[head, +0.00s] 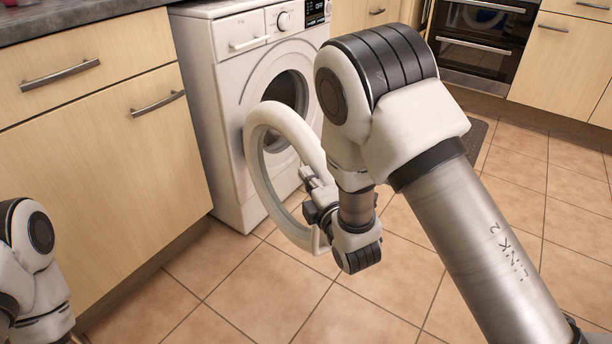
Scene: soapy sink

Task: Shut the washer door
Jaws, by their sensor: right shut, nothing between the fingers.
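My right gripper (310,178) is shut and empty, at the right side of the door ring. It overlaps the ring in the picture; whether it touches I cannot tell. My right arm hides part of the washer front. Part of my left arm shows at the lower left; its gripper is out of view.
Wooden cabinets (100,170) with metal handles stand left of the washer under a dark worktop (60,18). An oven (480,45) and more cabinets are at the back right. The tiled floor (255,290) in front is clear. A dark mat (475,135) lies behind my arm.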

